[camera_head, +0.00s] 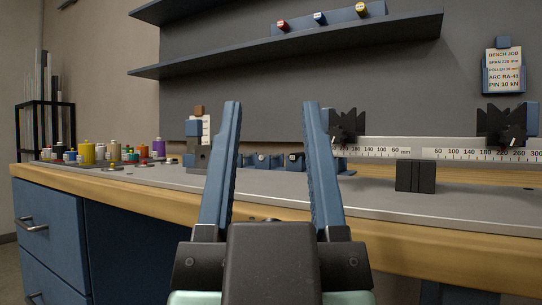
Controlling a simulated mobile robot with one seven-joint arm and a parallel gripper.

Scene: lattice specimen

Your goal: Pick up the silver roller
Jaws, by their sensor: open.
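My gripper (272,106) is open and empty, its two blue fingers pointing up and apart in front of the bench. Between the fingers, farther back on the bench, is a row of low blue holders (270,161). A small pale, silver-looking round end (293,158) shows in one of them; it may be the silver roller, but it is too small to tell. The fingers and the gripper body hide parts of the bench and of that row. Nothing touches the fingertips.
A wooden-edged bench (440,235) carries a ruled beam (385,147) with black clamps at right. Several coloured cylinders (88,153) stand at left. Overhead, a shelf (300,46) holds a blue rack (340,17) with colour-ended pieces. A job card (504,70) hangs at right.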

